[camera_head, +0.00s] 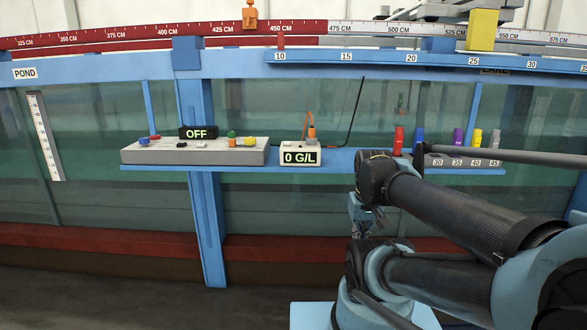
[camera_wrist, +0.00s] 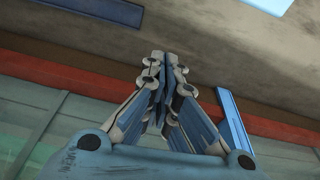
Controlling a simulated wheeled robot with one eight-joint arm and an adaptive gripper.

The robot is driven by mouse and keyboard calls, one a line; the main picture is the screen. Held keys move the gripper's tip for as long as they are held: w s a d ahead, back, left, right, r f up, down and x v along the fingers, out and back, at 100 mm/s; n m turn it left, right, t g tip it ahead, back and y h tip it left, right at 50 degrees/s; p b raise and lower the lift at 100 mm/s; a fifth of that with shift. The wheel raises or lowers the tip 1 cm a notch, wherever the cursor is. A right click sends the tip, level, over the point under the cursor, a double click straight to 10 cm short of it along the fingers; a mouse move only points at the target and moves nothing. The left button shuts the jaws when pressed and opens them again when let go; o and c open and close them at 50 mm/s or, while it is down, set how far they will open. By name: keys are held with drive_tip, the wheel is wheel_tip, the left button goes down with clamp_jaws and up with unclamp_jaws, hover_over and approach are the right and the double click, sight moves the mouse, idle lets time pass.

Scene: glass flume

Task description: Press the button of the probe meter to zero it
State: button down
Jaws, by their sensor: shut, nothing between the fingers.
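The probe meter (camera_head: 300,155) is a pale box with a black display reading "0 G/L". It stands on the blue shelf, right of the grey control panel. I cannot make out the button clearly. My gripper (camera_head: 359,232) hangs below the shelf, to the right of and lower than the meter, apart from it. In the wrist view my gripper (camera_wrist: 157,62) is shut and empty, pointing at the floor. The meter is not in the wrist view.
The control panel (camera_head: 195,151) with an "OFF" display and coloured knobs is left of the meter. A numbered rack (camera_head: 462,161) with coloured bottles is at the right, partly behind my arm. The blue shelf (camera_head: 340,159) and blue upright (camera_head: 207,230) are solid edges near the glass.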

drive_tip(key=shift+s+f, duration=0.3)
drive_tip(key=shift+f, duration=0.15)
drive_tip(key=shift+w+f, duration=0.2)
drive_tip(key=shift+w, duration=0.3)
